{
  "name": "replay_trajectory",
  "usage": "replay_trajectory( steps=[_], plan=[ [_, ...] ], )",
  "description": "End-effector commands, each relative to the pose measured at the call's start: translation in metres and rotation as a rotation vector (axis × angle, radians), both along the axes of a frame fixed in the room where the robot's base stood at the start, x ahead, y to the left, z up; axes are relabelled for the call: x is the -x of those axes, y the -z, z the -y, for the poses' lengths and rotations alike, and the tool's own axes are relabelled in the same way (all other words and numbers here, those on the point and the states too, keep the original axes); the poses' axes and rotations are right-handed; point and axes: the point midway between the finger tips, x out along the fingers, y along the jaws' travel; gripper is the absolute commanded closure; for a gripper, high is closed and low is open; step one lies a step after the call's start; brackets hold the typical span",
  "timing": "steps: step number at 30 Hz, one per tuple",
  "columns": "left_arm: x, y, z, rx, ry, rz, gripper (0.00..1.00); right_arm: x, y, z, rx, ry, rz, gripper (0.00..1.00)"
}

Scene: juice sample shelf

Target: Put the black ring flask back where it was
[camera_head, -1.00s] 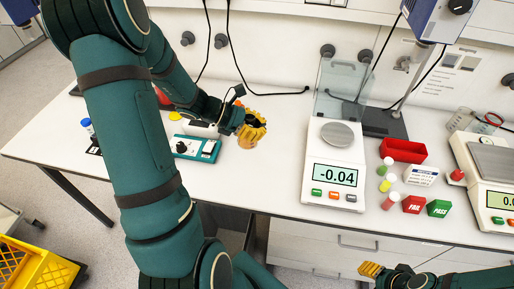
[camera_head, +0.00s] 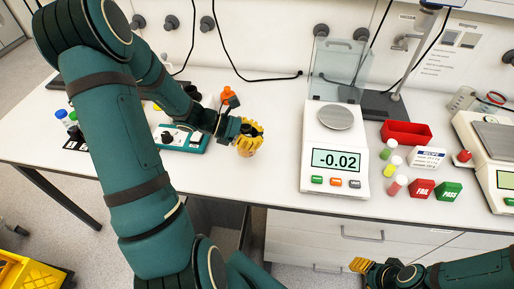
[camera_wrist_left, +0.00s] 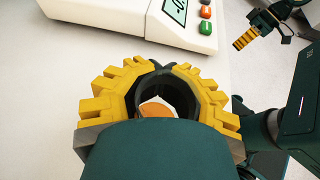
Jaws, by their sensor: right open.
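My left gripper (camera_head: 248,139) is shut on the black ring flask (camera_head: 246,153), right of the teal device and left of the balance. The flask's lower body looks amber under the yellow fingers. In the left wrist view the yellow fingers (camera_wrist_left: 160,75) close around its dark ring (camera_wrist_left: 150,88), with orange and white showing inside the opening. I cannot tell whether the flask touches the bench. My right gripper (camera_head: 362,265) is open and empty, in front of the bench edge.
A teal device (camera_head: 187,142), an orange-capped container (camera_head: 228,96) and a dark container (camera_head: 192,92) stand to the left. The balance (camera_head: 318,178) reads -0.02. Vials (camera_head: 390,168), a red tray (camera_head: 408,133) and FAIL and PASS blocks (camera_head: 448,190) stand right of it. Bench between gripper and balance is clear.

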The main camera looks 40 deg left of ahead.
Motion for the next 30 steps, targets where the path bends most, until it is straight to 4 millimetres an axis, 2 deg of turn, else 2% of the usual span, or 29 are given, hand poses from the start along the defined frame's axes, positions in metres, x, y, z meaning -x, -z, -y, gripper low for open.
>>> replay_trajectory(
  steps=[10,22,23,24,26,30],
  plan=[
    [0.000,0.037,0.000,0.002,-0.001,-0.002,1.00,0.003,0.008,0.000,-0.002,-0.004,-0.006,0.53],
    [0.000,0.041,0.000,0.000,-0.001,0.000,1.00,0.003,0.010,-0.001,-0.002,-0.006,-0.007,0.53],
    [0.000,0.042,0.000,0.000,-0.001,0.000,0.92,0.003,0.010,-0.001,-0.002,-0.006,-0.007,0.53],
    [0.000,0.041,0.000,0.000,-0.001,0.000,0.78,0.003,0.010,-0.001,-0.002,-0.006,-0.007,0.53],
    [0.000,0.041,0.000,0.000,-0.001,0.000,0.57,0.003,0.010,-0.001,-0.002,-0.006,-0.007,0.53],
    [0.000,0.041,0.000,0.000,-0.001,0.000,0.55,0.003,0.010,-0.001,-0.002,-0.006,-0.007,0.53]
  ],
)
